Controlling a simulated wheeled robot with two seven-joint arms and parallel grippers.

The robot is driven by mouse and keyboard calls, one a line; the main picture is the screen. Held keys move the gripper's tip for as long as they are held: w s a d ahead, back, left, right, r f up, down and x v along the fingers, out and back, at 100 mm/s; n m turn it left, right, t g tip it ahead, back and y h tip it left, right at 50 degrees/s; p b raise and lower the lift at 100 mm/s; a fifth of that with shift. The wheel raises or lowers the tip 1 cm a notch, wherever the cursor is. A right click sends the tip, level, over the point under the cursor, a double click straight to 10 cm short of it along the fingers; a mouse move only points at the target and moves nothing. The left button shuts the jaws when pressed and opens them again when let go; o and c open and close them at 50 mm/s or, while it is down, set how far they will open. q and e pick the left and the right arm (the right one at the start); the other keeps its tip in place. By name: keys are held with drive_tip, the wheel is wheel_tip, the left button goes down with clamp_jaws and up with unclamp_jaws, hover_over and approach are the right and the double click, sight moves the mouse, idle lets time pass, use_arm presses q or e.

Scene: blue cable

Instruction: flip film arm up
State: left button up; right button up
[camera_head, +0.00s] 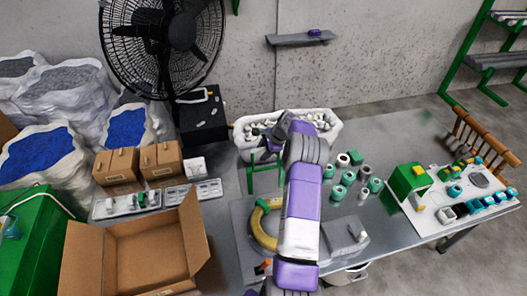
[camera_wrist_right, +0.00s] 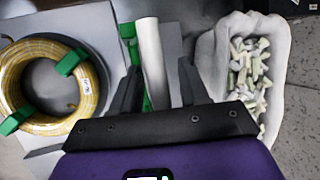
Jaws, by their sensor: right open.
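A yellow coil (camera_head: 259,228) lies on a grey machine plate at the near left of the table, partly behind my right arm. In the right wrist view the coil (camera_wrist_right: 42,85) shows with green clamps on it. A white roll (camera_wrist_right: 150,50) stands beside a green bar (camera_wrist_right: 127,42), which looks like the film arm; I cannot tell its angle. My right gripper (camera_head: 264,154) is in front of the white bin, over the far end of the machine. In the wrist view its open fingers (camera_wrist_right: 158,66) straddle the white roll, with no visible grip. My left gripper is not in view.
A white bin (camera_head: 334,128) of pale parts stands behind the gripper, at right in the wrist view (camera_wrist_right: 212,60). Several green and grey spools (camera_head: 349,177) stand right of my arm. An open cardboard box (camera_head: 88,258) is at lower left. A fan (camera_head: 180,32) stands behind.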

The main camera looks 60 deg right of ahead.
drive_tip(key=shift+r, duration=0.1)
drive_tip(key=a+v, duration=0.1)
drive_tip(key=v, duration=0.6)
drive_tip(key=shift+s+d+r, duration=0.15)
drive_tip(key=shift+d, duration=0.4)
